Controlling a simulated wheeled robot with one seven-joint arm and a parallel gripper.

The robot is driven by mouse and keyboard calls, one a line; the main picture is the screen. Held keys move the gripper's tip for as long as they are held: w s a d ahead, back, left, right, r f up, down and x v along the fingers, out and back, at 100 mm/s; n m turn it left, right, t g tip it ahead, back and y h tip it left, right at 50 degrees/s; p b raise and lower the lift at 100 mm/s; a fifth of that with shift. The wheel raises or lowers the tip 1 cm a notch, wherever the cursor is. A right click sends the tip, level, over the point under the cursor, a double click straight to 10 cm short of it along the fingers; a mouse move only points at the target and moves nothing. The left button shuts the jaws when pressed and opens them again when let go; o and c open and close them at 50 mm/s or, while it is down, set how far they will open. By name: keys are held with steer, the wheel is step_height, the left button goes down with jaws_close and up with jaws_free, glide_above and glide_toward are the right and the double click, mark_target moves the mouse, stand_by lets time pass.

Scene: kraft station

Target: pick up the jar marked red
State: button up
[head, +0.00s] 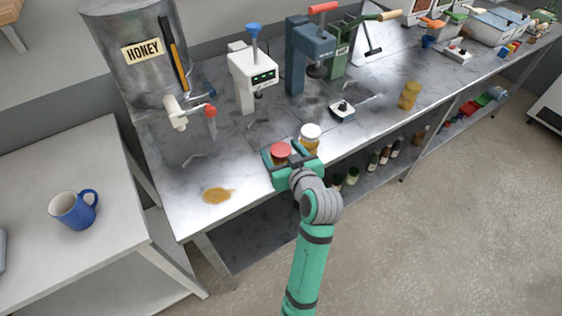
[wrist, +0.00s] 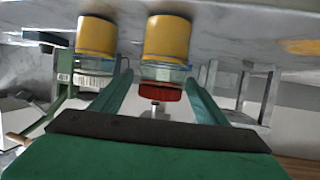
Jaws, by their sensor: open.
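The jar with the red lid (head: 281,150) stands near the front edge of the steel counter (head: 250,138). In the wrist view the picture is upside down, and this jar (wrist: 168,40) shows amber contents, clear glass and the red lid below. My green gripper (head: 291,164) is open at the jar, with a finger on either side of it. In the wrist view the fingers (wrist: 158,85) flank the lid, with a gap at least on the right. A second jar with a white lid (head: 310,133) stands close beside it; it also shows in the wrist view (wrist: 95,42).
A honey tank (head: 128,52) with a tap stands at the left, near a honey puddle (head: 217,195). A white machine (head: 250,75) and a blue press (head: 307,55) stand behind. A blue mug (head: 74,209) is on the side table.

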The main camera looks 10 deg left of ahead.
steer(key=shift+x, duration=1.75)
steer(key=shift+a, duration=0.1)
steer(key=c, duration=1.4)
steer(key=shift+r, duration=0.1)
steer(key=shift+c, duration=0.2)
